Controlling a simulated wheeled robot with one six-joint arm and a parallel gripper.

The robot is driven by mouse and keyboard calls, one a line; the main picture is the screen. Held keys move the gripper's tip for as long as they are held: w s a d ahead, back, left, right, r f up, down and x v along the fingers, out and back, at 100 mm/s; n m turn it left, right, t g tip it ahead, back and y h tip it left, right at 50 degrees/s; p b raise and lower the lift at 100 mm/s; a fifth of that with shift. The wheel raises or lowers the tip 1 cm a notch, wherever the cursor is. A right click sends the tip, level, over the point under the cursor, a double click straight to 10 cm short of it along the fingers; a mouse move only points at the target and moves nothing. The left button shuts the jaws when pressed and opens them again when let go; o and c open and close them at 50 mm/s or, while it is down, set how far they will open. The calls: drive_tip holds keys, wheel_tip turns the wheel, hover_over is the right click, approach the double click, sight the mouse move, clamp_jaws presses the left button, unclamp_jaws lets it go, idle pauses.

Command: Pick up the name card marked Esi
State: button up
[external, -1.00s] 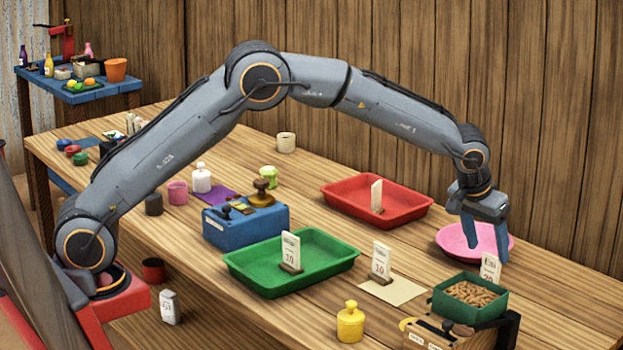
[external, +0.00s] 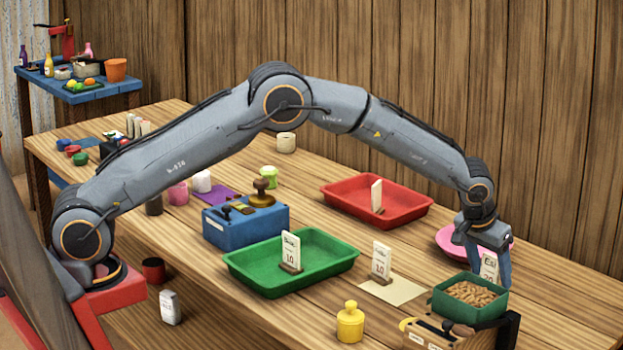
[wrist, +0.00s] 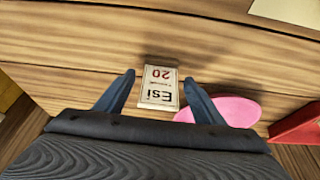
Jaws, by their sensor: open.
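The name card marked Esi (wrist: 158,87) shows in the wrist view with "Esi" and a red "20", upside down in the picture. It lies between the two fingers of my gripper (wrist: 162,85), with a gap on each side. In the external view the card (external: 488,265) stands behind the green box of brown pellets, its lower part hidden. My gripper (external: 485,272) is open, pointing down around the card, and one finger partly overlaps it. I cannot tell whether the fingers touch it.
A green box of brown pellets (external: 438,301) stands just in front of the card. A pink plate (external: 446,240) lies close behind. Other cards stand on a beige sheet (external: 408,294), in the green tray (external: 246,279) and in the red tray (external: 419,216). A yellow weight (external: 350,324) stands nearer the front.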

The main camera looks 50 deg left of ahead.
drive_tip(key=c, duration=1.1)
